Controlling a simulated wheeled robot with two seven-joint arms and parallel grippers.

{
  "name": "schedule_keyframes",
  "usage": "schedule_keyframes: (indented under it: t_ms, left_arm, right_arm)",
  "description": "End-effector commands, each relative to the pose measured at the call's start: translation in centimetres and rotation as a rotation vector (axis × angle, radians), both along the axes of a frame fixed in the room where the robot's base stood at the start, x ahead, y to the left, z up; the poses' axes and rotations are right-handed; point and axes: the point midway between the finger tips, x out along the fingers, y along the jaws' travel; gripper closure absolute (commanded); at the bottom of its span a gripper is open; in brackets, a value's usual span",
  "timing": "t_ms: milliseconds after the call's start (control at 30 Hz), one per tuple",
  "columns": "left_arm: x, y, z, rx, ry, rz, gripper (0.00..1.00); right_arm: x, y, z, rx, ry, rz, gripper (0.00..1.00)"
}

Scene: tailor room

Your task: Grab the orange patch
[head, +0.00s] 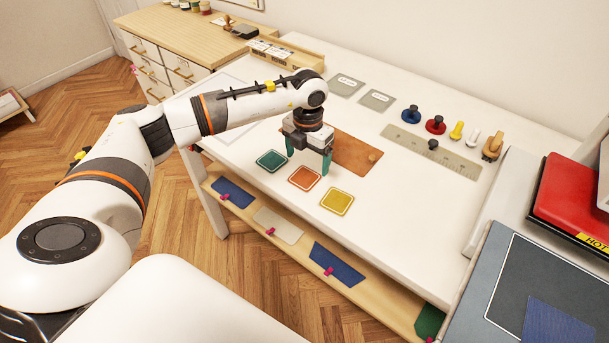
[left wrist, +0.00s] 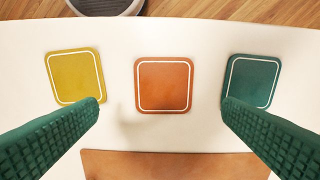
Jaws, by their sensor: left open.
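The orange patch (head: 304,178) is a small rounded square with a pale stitched border, lying flat on the white table near its front edge. A green patch (head: 272,160) lies to its left and a yellow patch (head: 337,201) to its right. My left gripper (head: 308,163) is open and empty, above the table just behind the orange patch. In the left wrist view the orange patch (left wrist: 164,85) lies centred between the two green fingers, ahead of the tips. The yellow patch (left wrist: 75,76) and green patch (left wrist: 251,81) lie beyond either finger. My right gripper is not in view.
A brown leather piece (head: 355,153) lies behind the gripper. A metal ruler (head: 430,152) and several spools (head: 436,125) are further right. A red heat press (head: 572,196) stands at the far right. A lower shelf (head: 290,240) holds blue and beige pieces.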

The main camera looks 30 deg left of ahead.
Motion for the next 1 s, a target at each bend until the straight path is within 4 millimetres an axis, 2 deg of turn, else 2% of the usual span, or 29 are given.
schedule_keyframes:
  t_ms: [167,333,867,1000]
  left_arm:
    - [-0.7,0.5,-2.2,0.001,0.007,0.0,0.11]
    - [-0.6,0.5,-4.5,0.0,0.004,-0.001,0.11]
    - [-0.5,0.5,-5.1,0.0,0.002,-0.001,0.11]
    - [-0.5,0.5,-5.0,0.0,0.002,-0.001,0.32]
  right_arm:
    - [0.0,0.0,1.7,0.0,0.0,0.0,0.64]
    - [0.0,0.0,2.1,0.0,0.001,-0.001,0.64]
    - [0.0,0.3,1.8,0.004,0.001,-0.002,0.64]
    - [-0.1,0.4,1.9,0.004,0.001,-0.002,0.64]
